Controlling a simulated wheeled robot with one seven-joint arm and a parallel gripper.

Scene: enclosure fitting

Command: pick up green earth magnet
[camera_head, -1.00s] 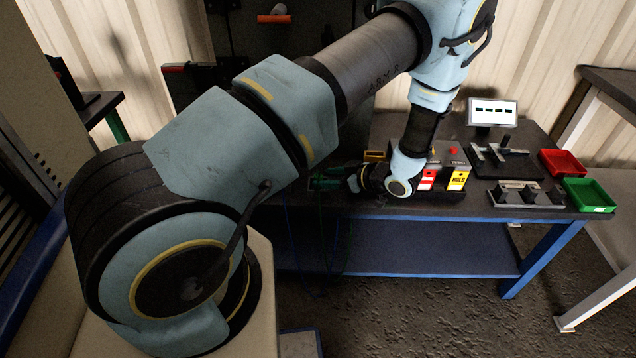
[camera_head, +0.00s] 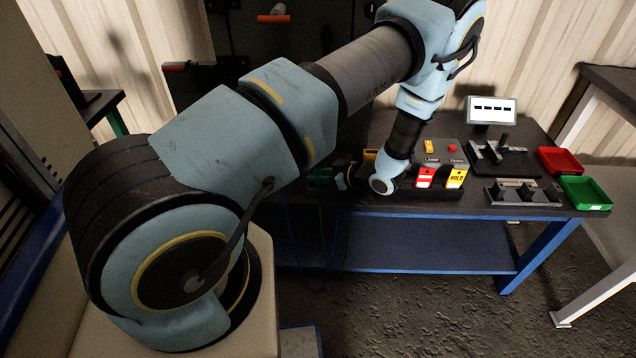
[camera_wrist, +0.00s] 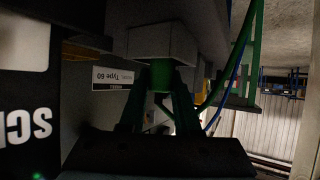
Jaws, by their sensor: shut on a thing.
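The green earth magnet (camera_wrist: 161,76) shows in the wrist view as a small green piece between the fingers of my gripper (camera_wrist: 160,92). The gripper is shut on it. Its far end meets a grey block (camera_wrist: 162,42); I cannot tell whether the two are touching or joined. In the head view my gripper (camera_head: 345,181) is low at the left part of the bench, pointing left toward a dark green part (camera_head: 319,176). My wrist hides much of this spot.
Green and blue cables (camera_wrist: 237,70) run close to the right of my gripper in the wrist view. A box with red and yellow labels (camera_head: 440,177) stands to its right on the bench (camera_head: 470,205). Red (camera_head: 561,161) and green (camera_head: 586,192) trays lie farther right.

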